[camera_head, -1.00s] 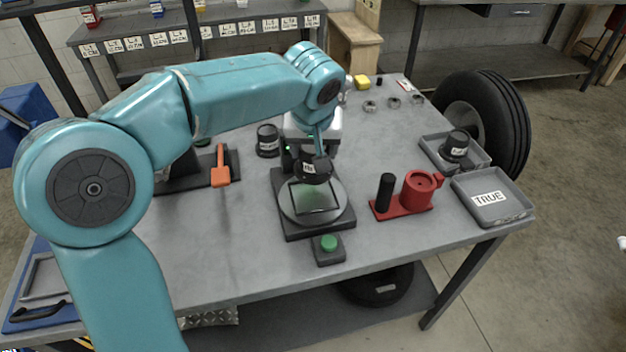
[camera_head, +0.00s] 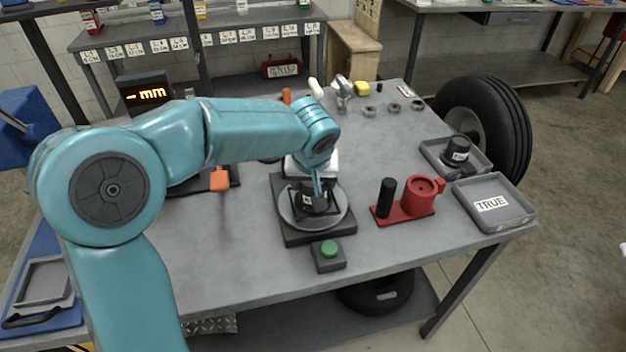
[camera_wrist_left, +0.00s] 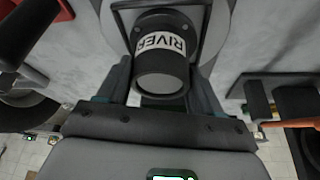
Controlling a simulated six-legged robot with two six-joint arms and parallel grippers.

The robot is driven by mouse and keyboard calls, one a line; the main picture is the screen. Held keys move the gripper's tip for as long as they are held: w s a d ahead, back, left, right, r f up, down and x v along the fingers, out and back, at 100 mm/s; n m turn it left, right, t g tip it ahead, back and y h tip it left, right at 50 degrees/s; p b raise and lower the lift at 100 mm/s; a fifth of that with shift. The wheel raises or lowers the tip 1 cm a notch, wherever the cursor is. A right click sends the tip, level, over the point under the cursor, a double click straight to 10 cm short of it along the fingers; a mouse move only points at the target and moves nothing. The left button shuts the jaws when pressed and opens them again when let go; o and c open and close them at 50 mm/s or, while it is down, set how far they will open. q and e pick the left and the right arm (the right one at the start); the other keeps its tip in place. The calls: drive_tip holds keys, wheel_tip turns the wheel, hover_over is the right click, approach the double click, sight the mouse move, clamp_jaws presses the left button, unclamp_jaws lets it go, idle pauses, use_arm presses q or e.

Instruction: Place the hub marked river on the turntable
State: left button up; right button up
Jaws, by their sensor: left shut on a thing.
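The black hub marked RIVER (camera_wrist_left: 162,60) is between the fingers of my left gripper (camera_wrist_left: 160,85) in the left wrist view. In the head view the hub (camera_head: 314,198) is low over the middle of the round grey turntable (camera_head: 287,212); I cannot tell whether it touches the plate. My left gripper (camera_head: 318,187) is shut on it from above, and my arm hides part of the hub. My right gripper is not in view.
A green button box (camera_head: 329,256) sits before the turntable. A red fixture with a black post (camera_head: 404,208) stands right of it. Two trays lie at the right edge, one labelled TRUE (camera_head: 512,213), the other (camera_head: 481,168) holding another hub (camera_head: 457,150). An orange-handled device (camera_head: 219,180) is left.

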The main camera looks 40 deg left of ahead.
use_arm(q)
drive_tip(key=o, duration=1.7)
drive_tip(key=shift+r, duration=0.15)
drive_tip(key=shift+d+r+p, duration=0.1)
drive_tip(key=shift+r+p, duration=0.2)
drive_tip(key=shift+r, duration=0.05)
drive_tip(key=v, duration=1.1)
drive_tip(key=shift+p, duration=0.45)
drive_tip(key=shift+s+d+r, duration=0.1)
drive_tip(key=shift+s, duration=0.05)
